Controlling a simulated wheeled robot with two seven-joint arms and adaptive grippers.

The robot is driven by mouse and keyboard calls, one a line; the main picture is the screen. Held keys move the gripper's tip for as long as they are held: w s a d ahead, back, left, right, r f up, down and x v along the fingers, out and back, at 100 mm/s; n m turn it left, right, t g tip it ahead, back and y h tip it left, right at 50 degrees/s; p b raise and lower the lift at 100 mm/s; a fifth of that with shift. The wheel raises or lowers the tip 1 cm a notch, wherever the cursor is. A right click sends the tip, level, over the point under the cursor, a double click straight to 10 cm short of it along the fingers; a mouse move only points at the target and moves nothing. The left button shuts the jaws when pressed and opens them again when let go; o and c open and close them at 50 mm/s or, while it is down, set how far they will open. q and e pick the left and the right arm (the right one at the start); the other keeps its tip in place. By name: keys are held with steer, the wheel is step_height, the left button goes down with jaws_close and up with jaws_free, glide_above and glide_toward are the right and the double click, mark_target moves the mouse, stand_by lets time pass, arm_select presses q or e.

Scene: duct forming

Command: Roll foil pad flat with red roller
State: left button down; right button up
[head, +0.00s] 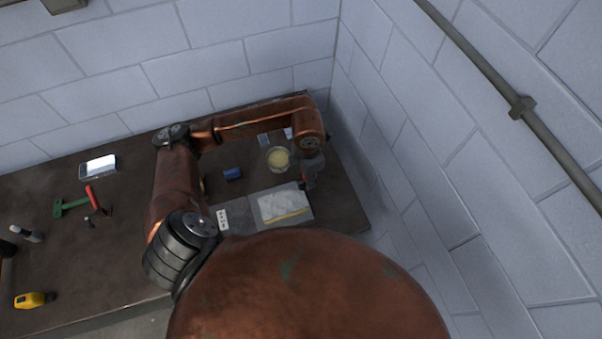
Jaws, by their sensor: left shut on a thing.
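The foil pad (279,203) is a pale, wrinkled sheet on a grey board (303,214) on the brown bench, with a yellow strip (287,216) along its near edge. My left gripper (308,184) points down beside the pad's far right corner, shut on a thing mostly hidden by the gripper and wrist. I cannot tell whether it touches the pad. I cannot make out the red roller for certain; a red-handled tool (92,197) lies at the left of the bench beside a green tool (70,206). My right gripper is not in view.
A tub with pale yellow contents (278,158) and a blue block (232,174) stand beyond the pad. A marked card (222,219) lies left of it. A phone-like device (98,166) and a yellow tool (34,300) lie far left. Block walls close the back and right.

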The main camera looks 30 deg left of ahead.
arm_select(q)
steer(key=n+p, duration=0.1)
steer(key=n, duration=0.1)
steer(key=r+n, duration=0.1)
steer(key=n, duration=0.2)
steer(key=s+n+p, duration=0.1)
steer(key=n, duration=0.1)
steer(key=shift+a+r+n+p, duration=0.25)
steer(key=shift+a+n+p, duration=0.05)
steer(key=shift+n+p, duration=0.1)
steer(key=n, duration=0.1)
steer(key=n+p, duration=0.1)
steer(key=n, duration=0.2)
steer(key=shift+s+a+r, duration=0.1)
steer(key=shift+s+r, duration=0.05)
steer(key=shift+r, duration=0.1)
steer(key=n, duration=0.2)
steer(key=n+p, duration=0.1)
steer(key=n, duration=0.1)
steer(key=shift+s+a+r, duration=0.1)
steer(key=shift+s+a, duration=0.05)
steer(key=shift+s, duration=0.05)
steer(key=shift+f+n, duration=0.25)
steer(key=shift+n, duration=0.05)
steer(key=shift+f+b, duration=0.85)
steer(key=shift+f, duration=1)
